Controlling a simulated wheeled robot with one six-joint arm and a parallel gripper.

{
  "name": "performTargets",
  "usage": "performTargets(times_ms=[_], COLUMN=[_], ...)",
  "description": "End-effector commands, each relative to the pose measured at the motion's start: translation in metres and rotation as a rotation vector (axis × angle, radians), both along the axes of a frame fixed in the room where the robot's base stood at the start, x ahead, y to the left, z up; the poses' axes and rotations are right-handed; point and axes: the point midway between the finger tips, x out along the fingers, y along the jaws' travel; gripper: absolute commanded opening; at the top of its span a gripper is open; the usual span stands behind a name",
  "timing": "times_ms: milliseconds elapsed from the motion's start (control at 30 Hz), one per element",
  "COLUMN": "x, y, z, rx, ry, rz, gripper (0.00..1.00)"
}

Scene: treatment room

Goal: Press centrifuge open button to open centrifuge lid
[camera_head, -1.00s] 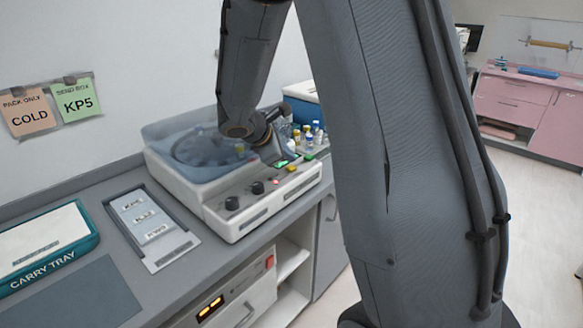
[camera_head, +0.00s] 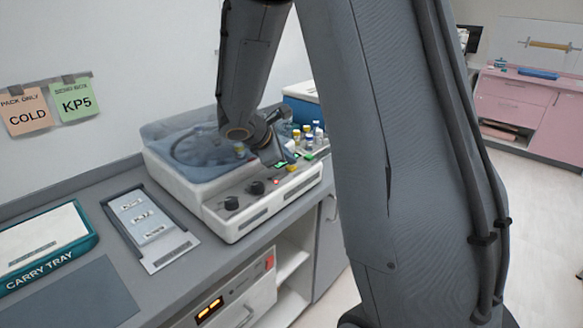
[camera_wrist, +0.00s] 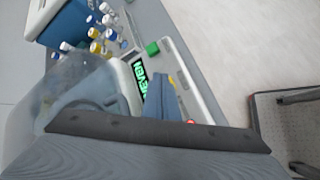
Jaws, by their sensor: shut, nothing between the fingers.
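The centrifuge (camera_head: 215,205) stands on the counter in the head view, white with a clear bluish lid (camera_head: 185,140) that is down. Its front panel carries a lit green display (camera_head: 281,164), two black knobs, a green button (camera_head: 308,155), a yellow button (camera_head: 292,168) and a small red light or button. In the wrist view the green button (camera_wrist: 152,48) and yellow button (camera_wrist: 171,79) show beside the display (camera_wrist: 140,78). My gripper (camera_wrist: 160,82) is shut and empty, over the panel between display and yellow button. I cannot tell whether it touches the panel.
Several capped bottles (camera_head: 308,136) and a blue box (camera_head: 301,108) stand behind the centrifuge's right end. A labelled holder (camera_head: 146,222) and the carry tray (camera_head: 48,250) lie to its left. My arm hides much of the head view's middle.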

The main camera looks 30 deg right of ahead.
Motion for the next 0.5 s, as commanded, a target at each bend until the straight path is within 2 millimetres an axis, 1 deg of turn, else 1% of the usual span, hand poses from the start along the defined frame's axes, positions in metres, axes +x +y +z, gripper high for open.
performTargets(times_ms=[500], x=[0.0002], y=[0.0], z=[-0.0052], rx=[0.0], ry=[0.0], rz=[0.0], gripper=[0.0])
